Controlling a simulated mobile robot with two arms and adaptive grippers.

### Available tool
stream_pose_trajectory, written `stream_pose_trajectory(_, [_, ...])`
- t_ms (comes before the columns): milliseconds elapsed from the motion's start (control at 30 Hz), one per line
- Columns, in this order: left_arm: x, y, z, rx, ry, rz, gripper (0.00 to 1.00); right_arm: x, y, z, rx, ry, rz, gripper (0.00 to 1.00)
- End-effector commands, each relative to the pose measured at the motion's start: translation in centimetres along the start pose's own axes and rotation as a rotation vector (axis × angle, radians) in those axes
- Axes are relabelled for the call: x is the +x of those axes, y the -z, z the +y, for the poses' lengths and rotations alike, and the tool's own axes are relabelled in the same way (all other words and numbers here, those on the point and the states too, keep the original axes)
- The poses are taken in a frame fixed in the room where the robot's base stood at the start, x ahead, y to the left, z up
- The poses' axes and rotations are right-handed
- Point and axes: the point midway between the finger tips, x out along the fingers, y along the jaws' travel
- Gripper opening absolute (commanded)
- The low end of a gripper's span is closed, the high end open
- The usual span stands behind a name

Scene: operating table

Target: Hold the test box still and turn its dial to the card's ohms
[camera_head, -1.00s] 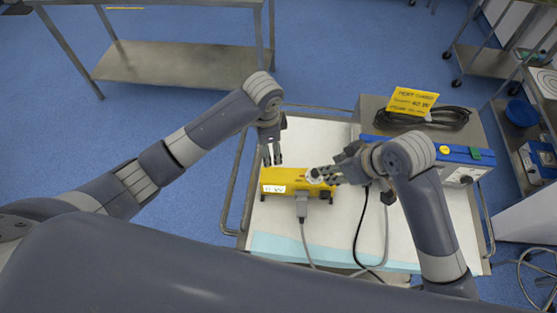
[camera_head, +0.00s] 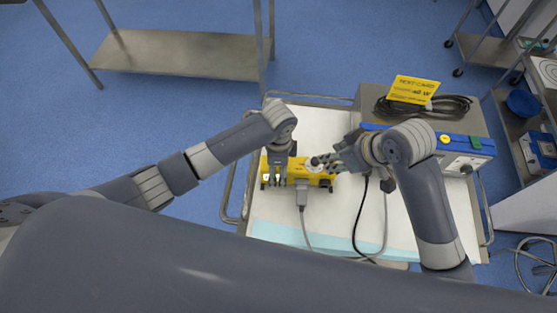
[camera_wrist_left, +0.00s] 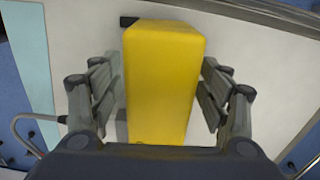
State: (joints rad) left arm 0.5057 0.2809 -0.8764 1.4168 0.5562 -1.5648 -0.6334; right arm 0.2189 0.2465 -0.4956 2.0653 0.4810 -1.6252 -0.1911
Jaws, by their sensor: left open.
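The yellow test box (camera_head: 303,172) lies on the white-covered cart top. My left gripper (camera_head: 277,181) is over its left end. In the left wrist view the open left fingers (camera_wrist_left: 160,95) stand on either side of the yellow box (camera_wrist_left: 162,75), with a gap on each side. My right gripper (camera_head: 324,163) is at the right part of the box, its fingertips by the light round dial (camera_head: 315,162). The dial is mostly hidden, and whether those fingers are closed on it is unclear. The yellow card (camera_head: 413,90) stands on the metal unit; its ohms figure is too small to read.
A grey plug and cable (camera_head: 302,198) leave the box's near side. A black cable (camera_head: 362,215) runs down the cart. The metal unit with a blue front (camera_head: 467,152) and a coiled black cable (camera_head: 450,106) fill the right back. The cart's left rail (camera_head: 229,190) is near my left arm.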

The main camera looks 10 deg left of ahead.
Motion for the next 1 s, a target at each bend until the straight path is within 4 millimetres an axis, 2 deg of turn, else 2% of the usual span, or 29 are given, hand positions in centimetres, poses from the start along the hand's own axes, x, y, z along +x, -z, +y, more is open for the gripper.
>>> stream_pose_trajectory(367, [0.67, 0.02, 0.02, 0.000, 0.001, 0.000, 0.70, 0.00, 0.00, 0.00, 0.000, 0.000, 0.000, 0.33])
stream_pose_trajectory(600, [0.65, 0.01, 0.01, 0.000, 0.001, 0.000, 0.18, 0.00, 0.00, 0.00, 0.000, 0.000, 0.000, 0.33])
stream_pose_trajectory(667, [0.65, 0.01, 0.01, 0.000, 0.001, 0.000, 0.15, 0.00, 0.00, 0.00, 0.000, 0.000, 0.000, 0.33])
stream_pose_trajectory(700, [0.65, 0.01, 0.01, 0.000, 0.001, 0.000, 0.42, 0.00, 0.00, 0.00, 0.000, 0.000, 0.000, 0.33])
stream_pose_trajectory(833, [0.65, 0.00, 0.00, 0.000, 0.001, 0.000, 0.12, 0.00, 0.00, 0.00, 0.000, 0.000, 0.000, 0.33])
stream_pose_trajectory(1000, [0.65, 0.00, 0.00, -0.001, 0.001, 0.000, 0.12, 0.00, 0.00, 0.00, 0.000, 0.000, 0.000, 0.33])
